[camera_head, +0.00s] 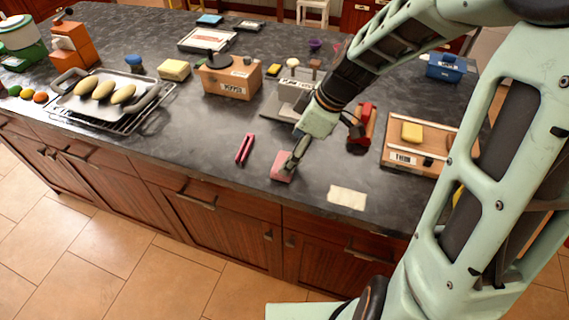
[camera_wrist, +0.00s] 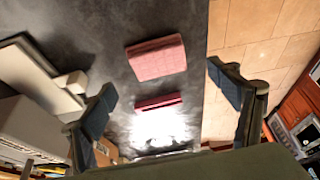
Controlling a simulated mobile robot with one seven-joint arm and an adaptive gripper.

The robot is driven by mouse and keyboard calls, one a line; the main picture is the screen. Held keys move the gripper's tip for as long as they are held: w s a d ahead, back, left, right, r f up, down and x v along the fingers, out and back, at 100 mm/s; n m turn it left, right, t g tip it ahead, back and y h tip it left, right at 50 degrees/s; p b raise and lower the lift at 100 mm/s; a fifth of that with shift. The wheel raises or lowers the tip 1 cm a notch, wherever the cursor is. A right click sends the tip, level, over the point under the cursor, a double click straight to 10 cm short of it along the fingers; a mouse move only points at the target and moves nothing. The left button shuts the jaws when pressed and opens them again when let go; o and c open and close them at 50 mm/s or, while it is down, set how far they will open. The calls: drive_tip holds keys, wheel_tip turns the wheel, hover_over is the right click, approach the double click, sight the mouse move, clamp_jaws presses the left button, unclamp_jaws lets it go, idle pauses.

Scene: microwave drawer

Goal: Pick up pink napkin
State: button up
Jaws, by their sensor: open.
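The pink napkin (camera_head: 281,168) lies flat and folded on the dark countertop near its front edge. In the wrist view the pink napkin (camera_wrist: 157,58) shows whole, with a woven texture, at the upper middle. My gripper (camera_head: 297,158) is over the napkin's right side in the head view, and a finger hides part of it. Whether a finger touches the napkin cannot be told.
A narrow red-pink object (camera_head: 244,148) lies left of the napkin. A cream cloth (camera_head: 347,197) lies to its right. A red item (camera_head: 362,125) and a wooden tray (camera_head: 395,160) stand further right. A labelled box (camera_head: 230,83) is behind. Bare counter surrounds the napkin.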

sight(282, 155)
drive_tip(key=shift+x, duration=2.45)
drive_tip(key=shift+w+d, duration=0.1)
drive_tip(key=shift+d, duration=0.05)
drive_tip(key=c, duration=1.2)
